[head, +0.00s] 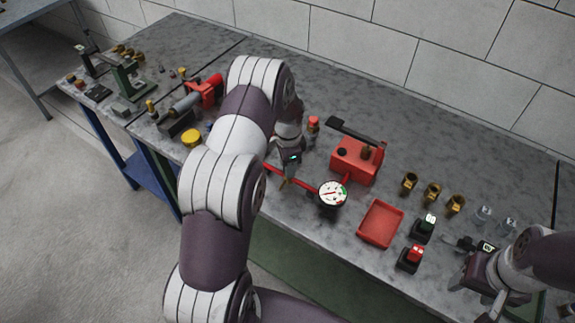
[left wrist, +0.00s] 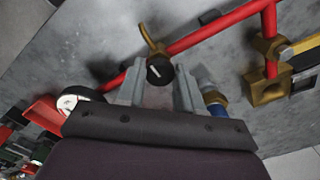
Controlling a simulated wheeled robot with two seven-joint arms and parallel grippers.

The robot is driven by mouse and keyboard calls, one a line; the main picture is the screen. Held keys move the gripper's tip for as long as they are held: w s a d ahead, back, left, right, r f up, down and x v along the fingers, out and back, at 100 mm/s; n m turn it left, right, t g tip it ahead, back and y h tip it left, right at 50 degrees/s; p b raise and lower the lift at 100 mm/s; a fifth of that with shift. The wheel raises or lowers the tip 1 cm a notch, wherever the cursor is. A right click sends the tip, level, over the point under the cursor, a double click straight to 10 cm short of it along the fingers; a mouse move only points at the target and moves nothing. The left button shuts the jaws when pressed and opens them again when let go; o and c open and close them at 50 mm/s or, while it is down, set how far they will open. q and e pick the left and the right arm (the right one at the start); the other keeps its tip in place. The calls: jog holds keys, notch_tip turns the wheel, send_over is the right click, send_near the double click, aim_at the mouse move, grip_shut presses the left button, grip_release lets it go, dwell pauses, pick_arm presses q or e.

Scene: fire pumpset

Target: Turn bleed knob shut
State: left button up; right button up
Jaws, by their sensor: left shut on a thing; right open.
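The bleed knob (left wrist: 160,71) is a black round knob with a white pointer line, seen in the left wrist view. It sits on the red pipe (left wrist: 215,34), beside a bent brass spout (left wrist: 151,42). My left gripper (left wrist: 160,82) has its two fingers on either side of the knob and is shut on it. In the head view, my left gripper (head: 287,168) is over the red pipe, and my arm hides the knob there. My right gripper (head: 462,243) is open and empty at the lower right, over the bench.
A round gauge (head: 332,193) stands right of the knob, with a red pump box (head: 356,160) behind it. A red tray (head: 380,223), two push-button boxes and several brass fittings (head: 432,193) lie further right.

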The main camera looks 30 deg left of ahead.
pick_arm(q)
jog(key=shift+w+m, duration=0.15)
jog(key=shift+m, duration=0.25)
jog(key=o, duration=1)
jog(key=shift+d, duration=0.1)
jog(key=shift+o, duration=0.2)
